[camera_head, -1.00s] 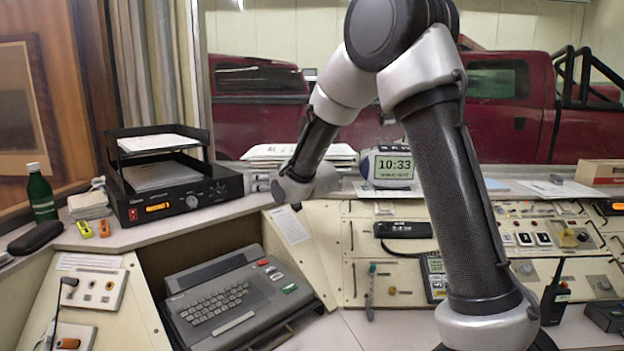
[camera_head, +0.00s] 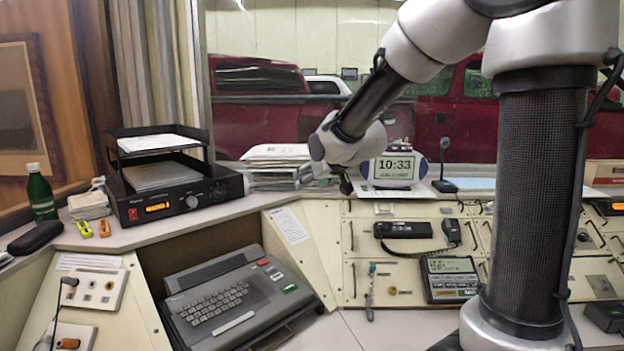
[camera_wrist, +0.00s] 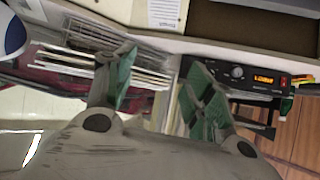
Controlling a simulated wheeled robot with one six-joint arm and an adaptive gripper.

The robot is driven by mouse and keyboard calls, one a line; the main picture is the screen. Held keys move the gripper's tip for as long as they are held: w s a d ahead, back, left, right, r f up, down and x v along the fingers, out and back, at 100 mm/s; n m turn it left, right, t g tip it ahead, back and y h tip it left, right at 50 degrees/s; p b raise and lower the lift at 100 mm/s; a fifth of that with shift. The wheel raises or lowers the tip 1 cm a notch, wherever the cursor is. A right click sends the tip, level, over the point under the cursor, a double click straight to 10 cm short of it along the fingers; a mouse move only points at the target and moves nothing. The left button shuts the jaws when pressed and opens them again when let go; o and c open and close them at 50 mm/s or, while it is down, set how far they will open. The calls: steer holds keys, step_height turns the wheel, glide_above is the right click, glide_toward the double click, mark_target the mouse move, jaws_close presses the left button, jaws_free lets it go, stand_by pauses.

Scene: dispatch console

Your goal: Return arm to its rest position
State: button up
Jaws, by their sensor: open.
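My gripper (camera_wrist: 162,88) shows in the wrist view with its two green-padded fingers spread apart. No object is seen between them. In the head view my arm rises at the right, bends at the top, and its forearm slopes down to the left. Its wrist end hangs in front of the paper stack (camera_head: 275,165) and just left of the clock (camera_head: 394,168). The fingers cannot be made out in the head view. In the wrist view, the stack (camera_wrist: 75,65) and the black radio unit (camera_wrist: 255,74) lie beyond the fingers.
The radio unit (camera_head: 180,197) carries paper trays (camera_head: 160,160). A green bottle (camera_head: 41,194) stands at the left. A typewriter-like keyboard machine (camera_head: 230,300) sits in the recess below. A handset (camera_head: 403,229) and a display unit (camera_head: 450,278) are on the console. Open air lies before the window.

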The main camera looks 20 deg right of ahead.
stand_by(0.3)
steer(key=s+d+f+g+h, duration=0.1)
steer(key=s+d+f+g, duration=0.2)
steer(key=s+f+g, duration=0.35)
steer(key=s+d+r, duration=0.1)
steer(key=s+d, duration=0.1)
steer(key=s, duration=0.7)
steer(key=s+d+r+m+h, duration=0.1)
steer(key=s+d+r, duration=0.1)
steer(key=s, duration=0.8)
steer(key=s+d+r, duration=0.1)
steer(key=s+d, duration=0.3)
steer(key=s, duration=0.5)
steer(key=shift+s+r+m, duration=0.2)
steer(key=shift+s+m, duration=0.05)
steer(key=shift+m, duration=0.05)
